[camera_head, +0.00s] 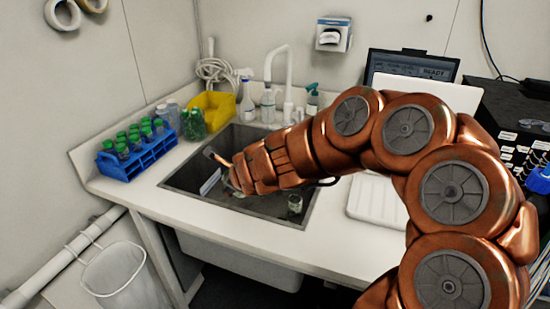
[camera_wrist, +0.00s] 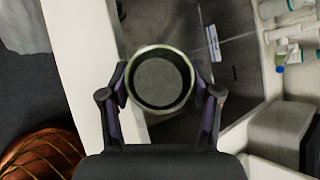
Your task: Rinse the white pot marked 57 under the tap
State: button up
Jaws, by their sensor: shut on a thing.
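My gripper (camera_wrist: 160,92) is shut on a round pot (camera_wrist: 160,77), with one finger on each side of it. The pot has a pale rim and a dark grey inside, seen from above. No number shows, so I cannot read a 57. In the head view my gripper (camera_head: 228,172) reaches over the sink (camera_head: 190,172), and the arm largely hides what it holds. The white tap (camera_head: 284,62) curves up behind the sink, apart from the gripper. No water is visible.
A blue rack (camera_head: 140,155) of green-capped bottles stands left of the sink. A yellow tub (camera_head: 212,104) and bottles (camera_head: 267,104) line the back. A small glass jar (camera_head: 295,204) shows in the sink. A white draining board (camera_head: 375,200) lies to the right.

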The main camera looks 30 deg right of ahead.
jog(key=w+d+p, duration=0.4)
jog(key=w+d, duration=0.1)
jog(key=d, duration=0.3)
jog(key=w+d+f+h+p, duration=0.1)
jog(key=w+d+p, duration=0.3)
jog(key=w+d, duration=0.2)
jog(key=shift+d+f+n, duration=0.3)
jog(key=shift+d+n, duration=0.1)
jog(key=shift+d, duration=0.7)
dwell(1.8)
jog(key=shift+w, duration=0.1)
jog(key=shift+r+g, duration=0.1)
jog(key=shift+g, duration=0.2)
jog(key=shift+r+n+h+p, duration=0.2)
jog(key=shift+n+h+p, duration=0.1)
jog(key=shift+h+p, duration=0.65)
jog(key=shift+a, duration=0.1)
jog(key=shift+p, duration=0.6)
